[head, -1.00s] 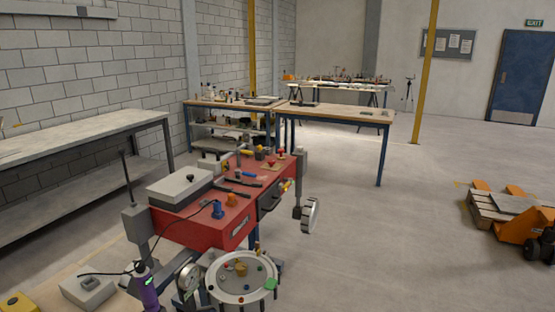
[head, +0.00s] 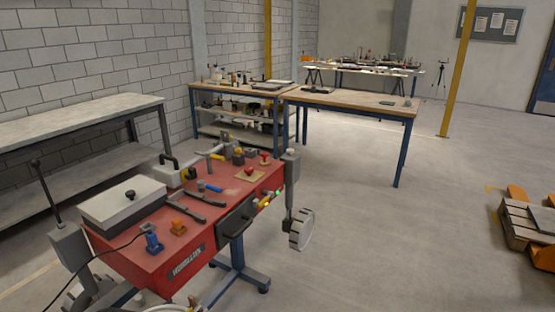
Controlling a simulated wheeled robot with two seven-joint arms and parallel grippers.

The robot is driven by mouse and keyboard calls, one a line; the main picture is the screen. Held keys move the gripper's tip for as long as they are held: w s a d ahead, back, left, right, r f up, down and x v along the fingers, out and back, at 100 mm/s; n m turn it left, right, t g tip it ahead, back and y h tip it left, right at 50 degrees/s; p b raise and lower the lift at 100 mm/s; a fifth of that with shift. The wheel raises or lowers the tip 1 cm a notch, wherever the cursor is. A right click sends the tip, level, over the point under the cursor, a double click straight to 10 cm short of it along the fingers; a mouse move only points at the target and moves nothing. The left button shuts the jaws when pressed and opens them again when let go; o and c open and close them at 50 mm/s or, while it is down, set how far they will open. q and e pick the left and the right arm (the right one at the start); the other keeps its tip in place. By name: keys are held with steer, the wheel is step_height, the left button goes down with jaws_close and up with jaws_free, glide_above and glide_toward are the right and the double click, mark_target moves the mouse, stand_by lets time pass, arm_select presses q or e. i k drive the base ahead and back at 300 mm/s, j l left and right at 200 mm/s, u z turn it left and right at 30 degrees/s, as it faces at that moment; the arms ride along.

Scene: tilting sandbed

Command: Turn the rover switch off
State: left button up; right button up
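I cannot pick out the rover or its switch for certain. A red workbench (head: 150,262) stands in front of me. A grey ribbed wheel (head: 300,230) hangs at the bench's right side, partly behind a grey post. Neither of my grippers is in view.
A grey box with a lid (head: 124,203), dark hand tools (head: 205,199) and a black drawer handle (head: 237,220) are on the bench. Wooden tables (head: 350,103) stand behind. A pallet (head: 525,222) is at the right. The floor between is clear.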

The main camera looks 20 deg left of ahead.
mark_target(248, 171)
steer(key=i+u, duration=0.3)
steer(key=i, duration=0.15)
steer(key=i+l+u, duration=0.25)
steer(key=i, duration=0.2)
steer(key=i+u, duration=0.25)
steer(key=u, duration=0.2)
steer(key=i+u, duration=0.3)
steer(key=u, duration=0.15)
steer(key=i+l+u, duration=0.2)
steer(key=u, duration=0.25)
steer(key=i+l+u, duration=0.2)
steer(key=u, duration=0.2)
steer(key=i+l+u, duration=0.3)
steer(key=k+l, duration=0.05)
